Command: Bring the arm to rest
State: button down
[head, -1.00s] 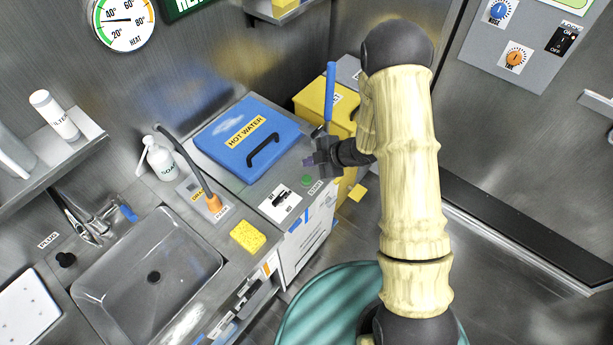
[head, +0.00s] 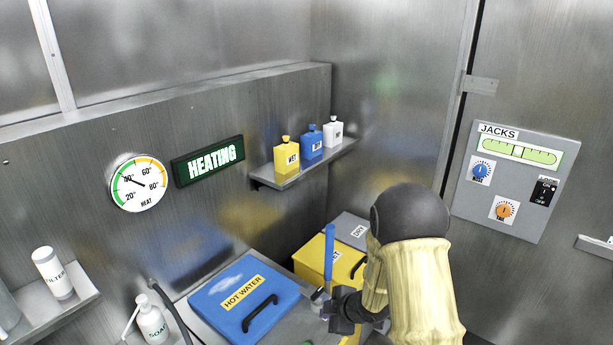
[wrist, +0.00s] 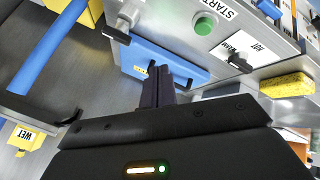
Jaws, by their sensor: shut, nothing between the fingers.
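My gripper (head: 324,301) is at the lower middle of the head view, right of the blue HOT WATER lid (head: 222,300). It is in front of the yellow bin and close to an upright blue handle (head: 329,250). In the wrist view the dark fingers (wrist: 157,86) are together with nothing between them. My arm is bent, its pale links rising at the lower right of the head view. The blue handle crosses the left of the wrist view (wrist: 55,55), apart from the fingers. The counter side and the green START button (wrist: 206,25) lie beyond the fingers.
A yellow bin (head: 312,258) and a grey bin (head: 352,229) stand behind my gripper. A shelf (head: 305,164) holds yellow, blue and white bottles. A JACKS panel (head: 516,180) is on the right wall. A soap bottle (head: 152,322) stands left. A yellow sponge (wrist: 287,86) shows in the wrist view.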

jog(key=s+d+r+m+h, duration=0.5)
jog(key=s+d+r+m, duration=0.2)
jog(key=d+r+m, duration=0.25)
jog(key=s+r+m+g, duration=0.1)
jog(key=s+r+m, duration=0.1)
jog(key=s+m, duration=0.2)
jog(key=s+r+m+g, duration=0.2)
jog(key=s+m, duration=0.2)
jog(key=s, duration=0.5)
jog(key=shift+d+r, duration=0.2)
jog(key=shift+r, duration=0.15)
dwell(5.4)
